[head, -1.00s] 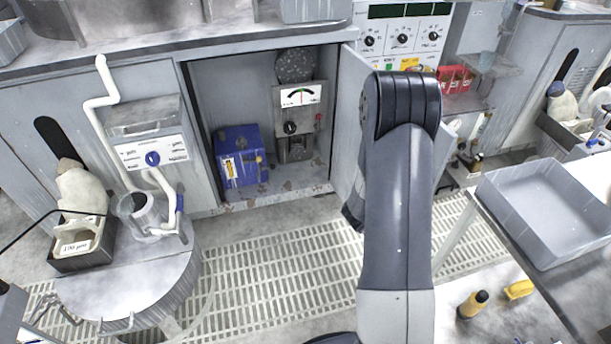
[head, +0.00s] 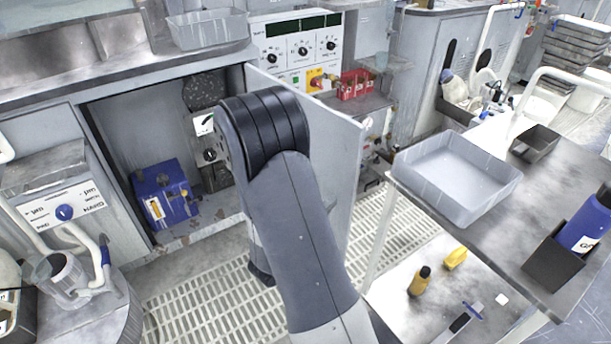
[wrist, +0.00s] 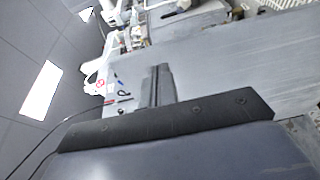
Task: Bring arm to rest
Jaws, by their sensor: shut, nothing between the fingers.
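My arm stands raised in the head view, bent at a black-ringed joint, in front of the open grey cabinet (head: 120,130). My gripper is hidden behind the arm in the head view. In the wrist view my gripper (wrist: 158,84) shows as two grey fingers pressed together beyond a dark bolted bar. It is shut and empty. Nothing touches the fingers that I can see.
A blue box (head: 165,195) sits inside the cabinet, whose door (head: 338,150) stands open beside my arm. Grated floor (head: 200,305) lies below.

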